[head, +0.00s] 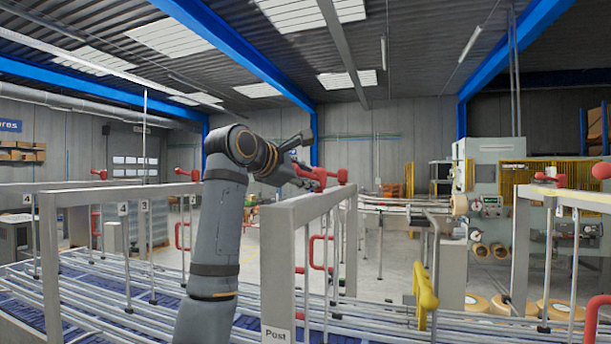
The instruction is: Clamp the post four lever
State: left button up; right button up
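My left arm rises in the middle of the head view and bends right at its top. My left gripper (302,164) is at the near side of a red lever (321,174) on top of a grey post frame. One dark finger sticks up and to the right. The other is hard to make out against the lever, so I cannot tell whether the gripper is open or shut, or whether it touches. The frame's front post (277,270) carries a label reading "Post"; its number is cut off. My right gripper is not in view.
Other red levers sit on the rails at left (98,174) and right (601,171). Number tags 3 and 4 hang at the left. Roller lanes (90,310) run below. A yellow handle (426,290) stands right of the post frame, with a packing machine (490,190) behind.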

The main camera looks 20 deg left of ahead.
pick_arm(q)
grip_shut()
jog(key=shift+a, duration=0.1)
dwell(0.6)
